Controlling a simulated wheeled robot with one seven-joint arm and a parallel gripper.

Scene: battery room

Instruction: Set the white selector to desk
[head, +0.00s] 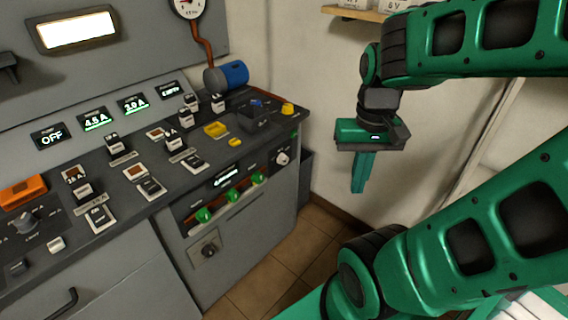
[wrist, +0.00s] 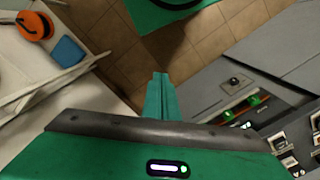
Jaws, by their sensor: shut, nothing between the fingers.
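A small round white selector (head: 282,158) sits on the cabinet's upright front, near its right end, right of the green-lit display. Its marks are too small to read, so I cannot tell where it points. My gripper (head: 358,188) hangs in the air to the right of the cabinet, fingers down, clear of the selector. Its green fingers are together and empty. In the wrist view my gripper (wrist: 160,76) also shows shut, over the floor. I cannot make out the selector for certain in that view.
Green handles (head: 231,195) and a dark knob on a plate (head: 209,250) are on the same front. The console top (head: 215,160) carries several switches and a yellow button (head: 288,108). Tiled floor (head: 290,265) lies before the cabinet. A wall (head: 330,100) stands behind my gripper.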

